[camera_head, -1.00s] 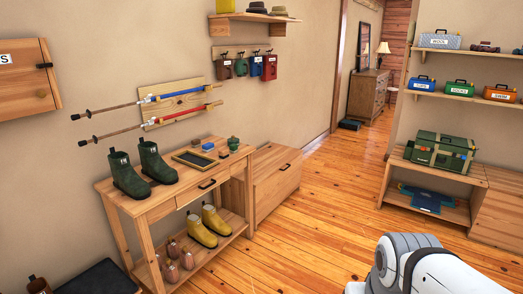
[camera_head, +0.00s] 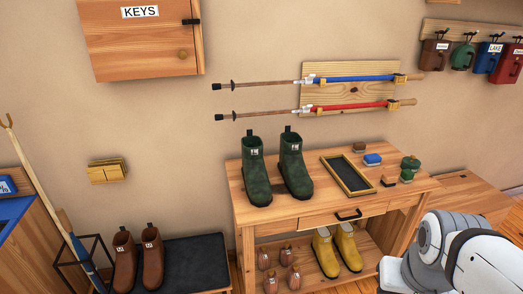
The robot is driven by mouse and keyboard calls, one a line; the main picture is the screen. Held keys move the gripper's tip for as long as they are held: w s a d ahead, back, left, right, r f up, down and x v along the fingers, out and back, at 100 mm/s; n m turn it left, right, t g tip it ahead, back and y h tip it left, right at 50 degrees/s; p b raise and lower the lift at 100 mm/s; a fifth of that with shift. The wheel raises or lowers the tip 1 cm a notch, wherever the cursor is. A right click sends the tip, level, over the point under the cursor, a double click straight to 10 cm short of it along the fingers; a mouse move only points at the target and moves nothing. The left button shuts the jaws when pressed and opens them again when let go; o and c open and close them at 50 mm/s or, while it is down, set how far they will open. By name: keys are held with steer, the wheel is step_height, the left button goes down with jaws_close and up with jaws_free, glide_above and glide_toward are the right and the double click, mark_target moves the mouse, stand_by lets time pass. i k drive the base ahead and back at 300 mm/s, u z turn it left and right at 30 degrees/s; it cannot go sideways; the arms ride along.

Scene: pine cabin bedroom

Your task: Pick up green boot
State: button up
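Two dark green boots stand upright side by side on top of the wooden table (camera_head: 325,212), near its left end. The left green boot (camera_head: 256,172) and the right green boot (camera_head: 295,166) each have a small white mark near the top. They stand close together. My white arm shows at the lower right, in front of the table's right end. My gripper is not in view.
Yellow boots (camera_head: 325,254) stand on the lower shelf. Poles (camera_head: 350,79) hang above.

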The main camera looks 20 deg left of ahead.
mark_target(258, 188)
steer(key=u, duration=0.65)
steer(key=i, duration=1.4)
steer(key=u, duration=0.55)
steer(key=k, duration=0.8)
steer(key=u, duration=0.25)
steer(key=i, duration=0.85)
steer(key=z, duration=0.15)
